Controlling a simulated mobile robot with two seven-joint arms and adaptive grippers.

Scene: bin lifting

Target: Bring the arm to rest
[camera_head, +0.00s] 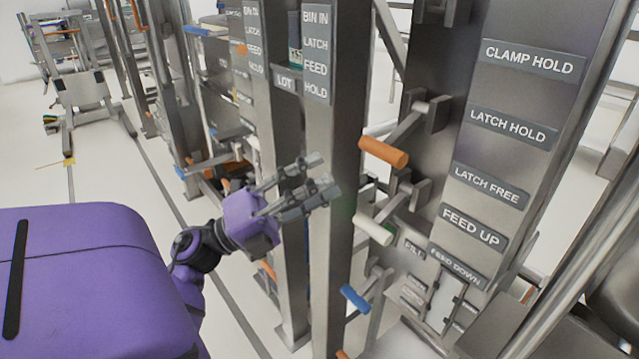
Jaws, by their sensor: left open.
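My left arm comes in from the lower left, purple with black joints. My left gripper (326,174) is open and empty, with its two grey fingers pointing right. In the picture it overlaps the steel upright beside the lever panel; I cannot tell whether it touches the post. The orange-handled lever (384,152) and the white-handled lever (373,230) lie to the right of the fingertips, apart from them in the picture. My right gripper is not in view.
A steel panel with labels such as LATCH HOLD (513,128) stands at the right. A blue-handled lever (355,298) sits low. A labelled post (333,60) stands behind the gripper. Another machine frame (85,90) stands far left. The pale floor (110,170) is mostly clear at left.

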